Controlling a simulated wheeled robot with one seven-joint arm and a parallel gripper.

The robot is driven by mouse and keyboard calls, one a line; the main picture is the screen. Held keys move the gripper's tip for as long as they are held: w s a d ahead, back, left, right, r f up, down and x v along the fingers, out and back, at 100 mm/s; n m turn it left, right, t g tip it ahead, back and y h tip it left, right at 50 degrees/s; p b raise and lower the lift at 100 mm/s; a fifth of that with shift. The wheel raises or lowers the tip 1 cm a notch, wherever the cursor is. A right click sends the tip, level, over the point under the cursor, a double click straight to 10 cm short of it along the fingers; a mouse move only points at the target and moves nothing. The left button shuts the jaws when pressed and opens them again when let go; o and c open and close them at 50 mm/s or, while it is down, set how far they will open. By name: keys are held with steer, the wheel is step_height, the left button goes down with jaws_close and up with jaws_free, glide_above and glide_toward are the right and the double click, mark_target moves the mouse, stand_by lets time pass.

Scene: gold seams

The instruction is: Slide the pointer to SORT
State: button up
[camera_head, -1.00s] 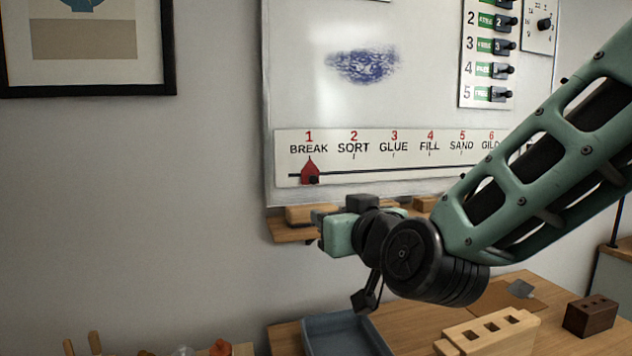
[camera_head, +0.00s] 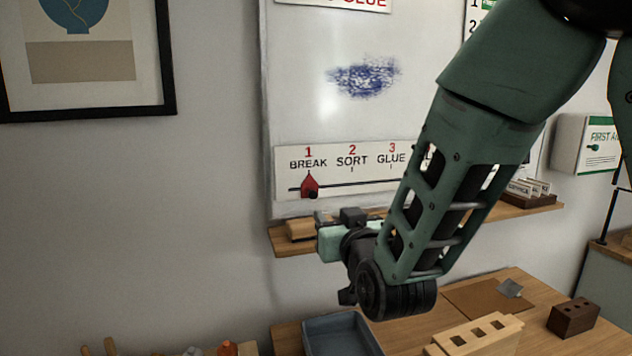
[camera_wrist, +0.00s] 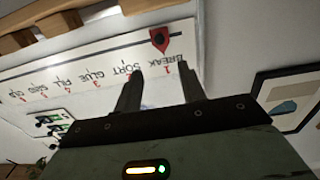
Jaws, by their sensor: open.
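The red pointer (camera_head: 310,186) sits on its dark rail at BREAK, under the number 1, at the left end of the label strip (camera_head: 342,160). SORT (camera_head: 352,161) is the word just to its right. In the wrist view the strip appears upside down, with the red pointer (camera_wrist: 159,40) near the top, beyond my fingertips. My gripper (camera_wrist: 158,72) is open and empty, its two dark fingers apart and pointing toward the strip. In the head view my gripper (camera_head: 325,236) is below the pointer, near the ledge, and its fingers are hard to make out.
A wooden ledge (camera_head: 290,243) runs under the whiteboard (camera_head: 300,50). Below are a blue-grey tray (camera_head: 340,333), a wooden block with holes (camera_head: 478,338) and a dark brown block (camera_head: 573,318) on the table. My arm covers the strip's right part.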

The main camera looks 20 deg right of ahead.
mark_target(314, 194)
steer(key=w+p, duration=0.9)
steer(key=w, duration=0.3)
steer(key=shift+w+f, duration=0.15)
steer(key=shift+w, duration=0.25)
jaws_close()
steer(key=d+b, duration=0.6)
steer(key=d, duration=0.4)
steer(key=shift+d+f, duration=0.15)
steer(key=shift+d, duration=0.05)
steer(key=shift+d+r+b, duration=0.2)
steer(key=shift+d+b, duration=0.1)
steer(key=shift+d, duration=0.05)
